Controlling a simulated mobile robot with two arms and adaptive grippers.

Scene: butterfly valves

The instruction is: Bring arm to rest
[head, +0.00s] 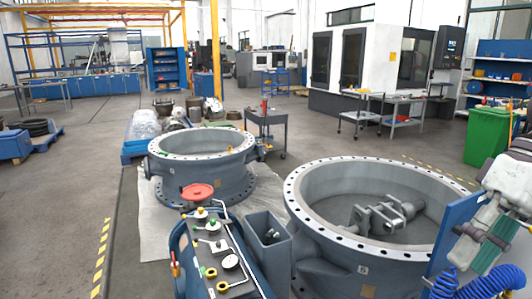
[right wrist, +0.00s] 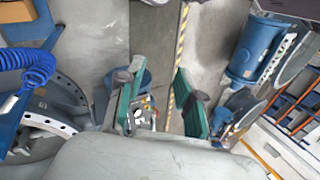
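My right arm comes in at the right edge of the head view, with the green part of my right gripper (head: 490,252) low in that corner, beside the large butterfly valve (head: 362,270). In the right wrist view the two green fingers of my right gripper (right wrist: 161,88) stand apart, with nothing seen held between them. My left arm and left gripper are not in view. A second, smaller valve (head: 205,188) stands behind and to the left of the large one.
A blue panel (head: 455,232) and a blue coiled hose (head: 470,285) are close to my right gripper. Open floor lies at the left.

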